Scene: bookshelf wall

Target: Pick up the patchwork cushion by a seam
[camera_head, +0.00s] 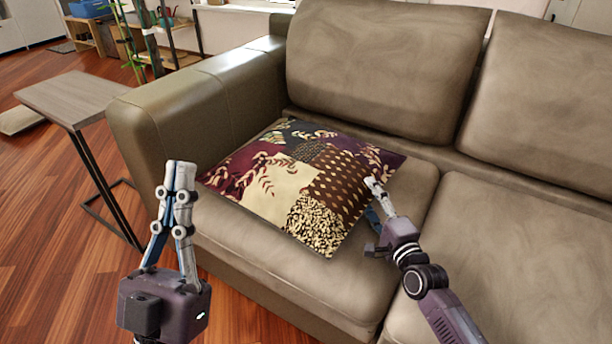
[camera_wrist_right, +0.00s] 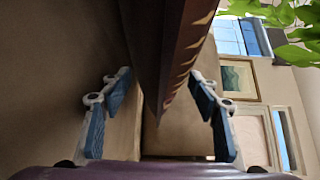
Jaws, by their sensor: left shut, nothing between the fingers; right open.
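The patchwork cushion (camera_head: 275,185), in maroon, cream, brown and dark patches, lies flat on the left seat of the sofa. My right gripper (camera_head: 373,192) is at the cushion's right edge. In the right wrist view its fingers (camera_wrist_right: 160,78) are open, one on each side of the cushion's edge (camera_wrist_right: 168,45), with visible gaps. The head view partly hides the far finger. My left gripper (camera_head: 180,168) is shut and empty, upright in front of the sofa's left armrest, apart from the cushion.
The brown leather sofa (camera_head: 385,65) has a high back and a wide left armrest (camera_head: 190,105). A small side table (camera_head: 75,95) stands left of it. A plant (camera_head: 130,50) and a low shelf are behind. Open wooden floor (camera_head: 50,260) lies at the lower left.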

